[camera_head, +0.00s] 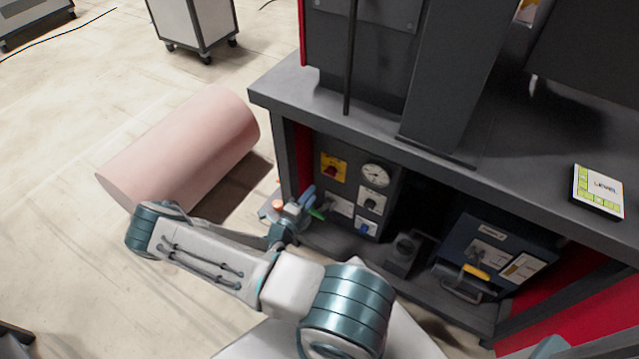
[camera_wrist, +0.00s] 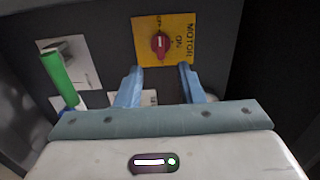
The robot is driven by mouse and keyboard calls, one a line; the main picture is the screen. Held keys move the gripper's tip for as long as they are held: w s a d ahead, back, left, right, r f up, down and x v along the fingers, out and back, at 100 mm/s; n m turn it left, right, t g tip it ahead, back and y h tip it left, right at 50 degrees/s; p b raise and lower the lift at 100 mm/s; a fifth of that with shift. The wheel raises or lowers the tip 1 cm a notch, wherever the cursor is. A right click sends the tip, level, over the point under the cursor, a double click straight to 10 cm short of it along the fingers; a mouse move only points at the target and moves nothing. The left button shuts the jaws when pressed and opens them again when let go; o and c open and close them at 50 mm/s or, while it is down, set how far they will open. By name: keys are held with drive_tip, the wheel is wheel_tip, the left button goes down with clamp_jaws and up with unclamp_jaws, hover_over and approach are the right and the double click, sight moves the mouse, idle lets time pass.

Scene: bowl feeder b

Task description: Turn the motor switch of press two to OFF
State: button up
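The motor switch is a red rotary knob (camera_wrist: 160,45) on a yellow plate (camera_wrist: 186,30) printed MOTOR and ON, with smaller, blurred lettering above the knob. A pale mark on the knob runs roughly up and down the wrist picture; I cannot tell its setting for sure. In the head view the yellow plate (camera_head: 341,161) is at the upper left of the dark control panel (camera_head: 322,148). My gripper (camera_wrist: 158,70) is open, its two blue fingers apart with nothing between them. The fingertips stand just short of the knob, which lies between their lines. The gripper (camera_head: 305,199) is below-left of the plate in the head view.
A green lever (camera_wrist: 58,76) sticks out left of my fingers. The panel also has a round gauge (camera_head: 376,174), a grey switch (camera_head: 371,201) and a blue part (camera_head: 366,228). The bench top (camera_head: 283,84) overhangs it. A pink cylinder (camera_head: 180,150) lies on the floor at left.

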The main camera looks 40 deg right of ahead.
drive_tip(key=shift+v, duration=2.35)
drive_tip(key=s+a+r+n+g+y+p, duration=0.1)
drive_tip(key=s+a+r+n+y+p, duration=0.3)
drive_tip(key=r+n, duration=0.6)
drive_tip(key=s+a+r+n+g+y+p, duration=0.1)
drive_tip(key=s+a+r+n+y+p, duration=0.4)
drive_tip(key=r, duration=2.4)
drive_tip(key=s+a+r+n+g+y+p, duration=0.2)
drive_tip(key=s+a+r+n+y+p, duration=0.3)
drive_tip(key=r+n+p, duration=0.6)
wheel_tip(320, 180, up, 9)
drive_tip(key=a+n+y, duration=0.2)
drive_tip(key=n, duration=0.3)
drive_tip(key=shift+f+y, duration=0.25)
drive_tip(key=shift+y, duration=0.05)
